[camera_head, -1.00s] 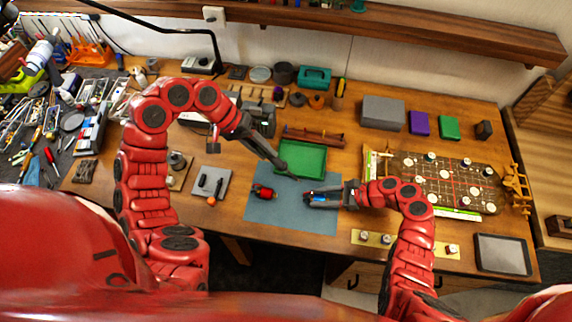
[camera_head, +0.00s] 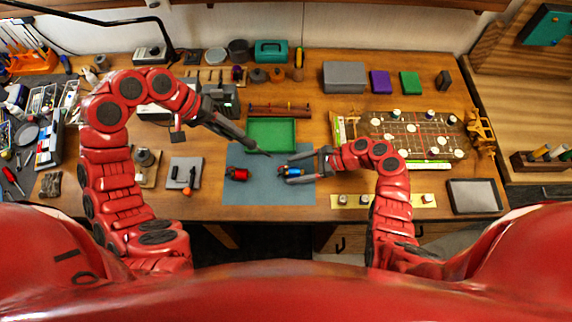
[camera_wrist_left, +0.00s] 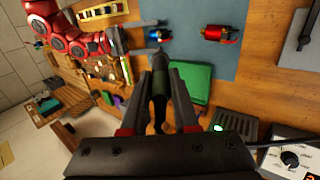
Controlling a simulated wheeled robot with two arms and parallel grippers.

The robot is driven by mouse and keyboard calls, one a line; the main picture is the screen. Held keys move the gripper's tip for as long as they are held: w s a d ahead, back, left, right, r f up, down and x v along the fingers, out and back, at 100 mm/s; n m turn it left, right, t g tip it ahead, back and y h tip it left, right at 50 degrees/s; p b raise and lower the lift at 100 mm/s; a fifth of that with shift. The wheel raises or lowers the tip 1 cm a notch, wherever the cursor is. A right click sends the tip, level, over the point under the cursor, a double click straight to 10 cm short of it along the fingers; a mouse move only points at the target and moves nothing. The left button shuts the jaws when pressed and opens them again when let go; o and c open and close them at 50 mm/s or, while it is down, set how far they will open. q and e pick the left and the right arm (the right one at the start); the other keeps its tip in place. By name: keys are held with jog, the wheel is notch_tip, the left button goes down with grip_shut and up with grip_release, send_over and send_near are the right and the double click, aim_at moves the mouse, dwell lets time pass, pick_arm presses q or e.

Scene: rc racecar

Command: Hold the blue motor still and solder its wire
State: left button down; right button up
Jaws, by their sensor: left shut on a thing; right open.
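The blue motor (camera_head: 291,171) lies on the blue-grey mat (camera_head: 240,205), right of the red motor (camera_head: 237,174). It also shows in the left wrist view (camera_wrist_left: 158,33). My right gripper (camera_head: 289,168) is open, its fingers reaching in from the right at either side of the blue motor; contact cannot be told. My left gripper (camera_head: 222,120) is shut on a dark, pen-like soldering iron (camera_head: 252,144), seen between the fingers in the left wrist view (camera_wrist_left: 160,95). The iron's tip is up and left of the blue motor, apart from it. The motor's wire is too small to make out.
A green tray (camera_head: 272,120) stands at the mat's back edge. A gridded board (camera_head: 412,125) is at the right. The front of the mat is clear.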

jog(key=v, duration=1.1)
jog(key=shift+w, duration=0.1)
jog(key=shift+d+r, duration=0.15)
jog(key=shift+d, duration=0.15)
